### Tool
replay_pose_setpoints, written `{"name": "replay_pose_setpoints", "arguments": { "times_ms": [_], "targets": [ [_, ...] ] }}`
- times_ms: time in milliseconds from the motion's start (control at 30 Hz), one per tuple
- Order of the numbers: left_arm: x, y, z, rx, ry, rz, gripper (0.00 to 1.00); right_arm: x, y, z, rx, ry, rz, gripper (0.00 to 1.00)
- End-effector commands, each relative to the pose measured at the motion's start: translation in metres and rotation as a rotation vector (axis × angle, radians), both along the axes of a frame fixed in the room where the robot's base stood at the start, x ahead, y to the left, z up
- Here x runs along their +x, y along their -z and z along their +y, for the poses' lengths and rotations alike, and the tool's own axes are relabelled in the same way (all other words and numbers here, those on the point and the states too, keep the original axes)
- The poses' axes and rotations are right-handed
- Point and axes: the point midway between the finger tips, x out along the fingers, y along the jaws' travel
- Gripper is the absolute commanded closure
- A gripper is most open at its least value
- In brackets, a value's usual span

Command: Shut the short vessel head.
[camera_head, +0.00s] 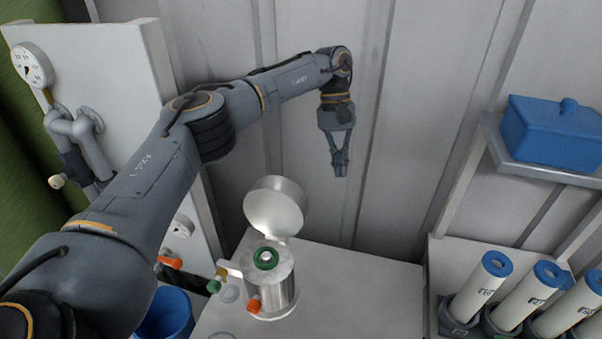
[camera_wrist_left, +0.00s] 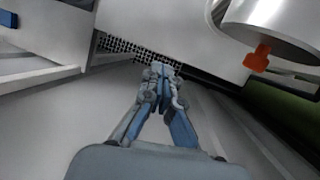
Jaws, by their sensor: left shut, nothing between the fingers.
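The short vessel (camera_head: 272,284) is a metal cylinder on a white bench, with a green ring (camera_head: 266,258) in its open top. Its round metal head (camera_head: 275,207) stands tilted up at the vessel's back, open. In the left wrist view, part of a metal cylinder with an orange knob (camera_wrist_left: 257,58) shows at the upper right. My left gripper (camera_head: 340,170) hangs pointing down, above and to the right of the raised head, apart from it. Its fingers are together and empty, as the left wrist view (camera_wrist_left: 160,75) also shows. My right gripper is not in view.
The bench top (camera_head: 370,290) right of the vessel is clear. White tubes with blue ends (camera_head: 480,285) stand in a rack at the right, below a blue lidded box (camera_head: 553,132) on a shelf. A blue bucket (camera_head: 166,315) and a panel with a gauge (camera_head: 32,64) are at left.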

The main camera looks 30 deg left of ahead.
Motion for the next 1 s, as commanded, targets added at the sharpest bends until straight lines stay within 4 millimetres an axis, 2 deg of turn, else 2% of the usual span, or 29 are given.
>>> {"name": "replay_pose_setpoints", "arguments": {
  "times_ms": [33,100,200,267,467,867,900,1000],
  "targets": [
    [-0.002,-0.024,0.031,0.063,0.024,0.008,1.0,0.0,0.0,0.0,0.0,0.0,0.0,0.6],
    [-0.009,-0.046,0.061,0.121,0.052,0.035,1.0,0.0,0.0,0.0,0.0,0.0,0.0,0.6],
    [-0.016,-0.064,0.084,0.164,0.074,0.061,1.0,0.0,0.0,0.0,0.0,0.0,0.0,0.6],
    [-0.019,-0.068,0.089,0.174,0.079,0.071,1.0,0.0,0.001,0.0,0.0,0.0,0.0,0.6],
    [-0.027,-0.046,0.089,0.173,0.085,0.076,1.0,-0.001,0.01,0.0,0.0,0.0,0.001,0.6],
    [-0.054,0.03,0.082,0.171,0.083,0.076,1.0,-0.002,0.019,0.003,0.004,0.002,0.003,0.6],
    [-0.058,0.022,0.081,0.173,0.083,0.072,1.0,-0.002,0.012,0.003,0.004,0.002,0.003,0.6],
    [-0.068,0.02,0.079,0.174,0.084,0.072,1.0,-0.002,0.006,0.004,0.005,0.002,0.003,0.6]
  ]
}}
